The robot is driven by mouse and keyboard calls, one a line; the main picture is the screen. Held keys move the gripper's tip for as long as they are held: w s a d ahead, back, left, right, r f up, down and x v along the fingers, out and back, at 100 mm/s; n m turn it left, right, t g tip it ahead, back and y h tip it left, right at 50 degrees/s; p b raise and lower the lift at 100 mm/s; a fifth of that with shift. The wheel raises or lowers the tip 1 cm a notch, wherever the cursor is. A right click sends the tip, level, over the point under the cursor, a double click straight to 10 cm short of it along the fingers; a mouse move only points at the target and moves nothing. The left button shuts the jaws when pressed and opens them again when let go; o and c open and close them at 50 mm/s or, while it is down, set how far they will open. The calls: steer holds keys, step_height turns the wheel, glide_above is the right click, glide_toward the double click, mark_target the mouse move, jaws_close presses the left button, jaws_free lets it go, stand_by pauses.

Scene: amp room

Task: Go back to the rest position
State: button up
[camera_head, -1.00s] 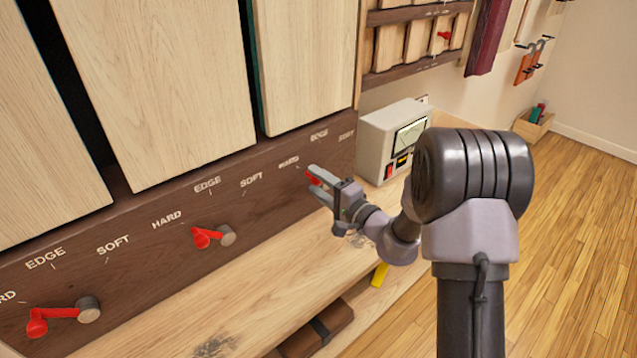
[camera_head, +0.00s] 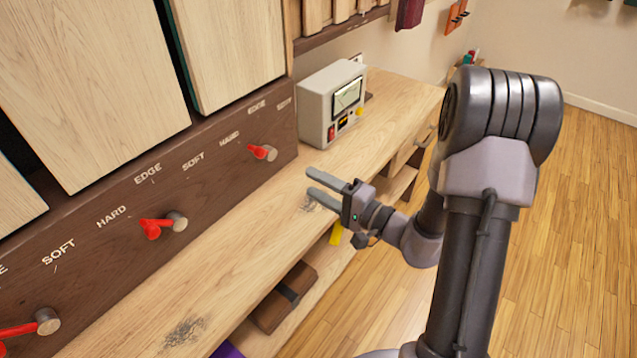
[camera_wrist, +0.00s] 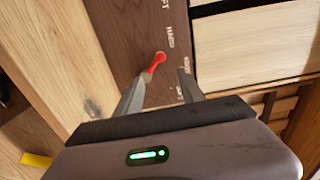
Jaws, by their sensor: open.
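My gripper (camera_head: 324,190) is open and empty in the head view, above the wooden bench top and clear of the panel. The nearest red lever (camera_head: 259,152) sits on the dark panel to its left, under the HARD and EDGE marks. In the wrist view that red lever (camera_wrist: 159,58) shows ahead between my two open fingers (camera_wrist: 161,95), with a gap between them and it. A second red lever (camera_head: 152,229) is further left on the panel, and a third (camera_head: 15,329) is at the lower left edge, partly cut off.
A grey meter box (camera_head: 331,102) stands on the bench (camera_head: 240,230) beyond my gripper. Wooden cabinets rise above the dark panel (camera_head: 100,250). A yellow object (camera_head: 336,235) shows below the bench edge. The wooden floor (camera_head: 580,230) at right is open.

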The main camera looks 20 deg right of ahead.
steer(key=shift+s+d, duration=0.1)
steer(key=shift+s, duration=0.05)
steer(key=s+a+r+n+g+y, duration=0.2)
steer(key=s+a+r+n+g, duration=0.1)
steer(key=s+a+g, duration=0.3)
steer(key=s+a+r+n+g+y, duration=0.1)
steer(key=s+a+r+n+g, duration=0.25)
steer(key=s+a, duration=0.4)
steer(key=s+a+n+g+h, duration=0.1)
steer(key=s+n+g+h, duration=0.1)
steer(key=s+g+h, duration=0.5)
steer(key=s+d+r+m+t+h, duration=0.1)
steer(key=s+d+r+t+h, duration=0.1)
steer(key=d+t, duration=0.4)
steer(key=shift+s+d+r+m+t+h, duration=0.4)
steer(key=shift+r+t+h, duration=0.3)
steer(key=shift+h, duration=0.3)
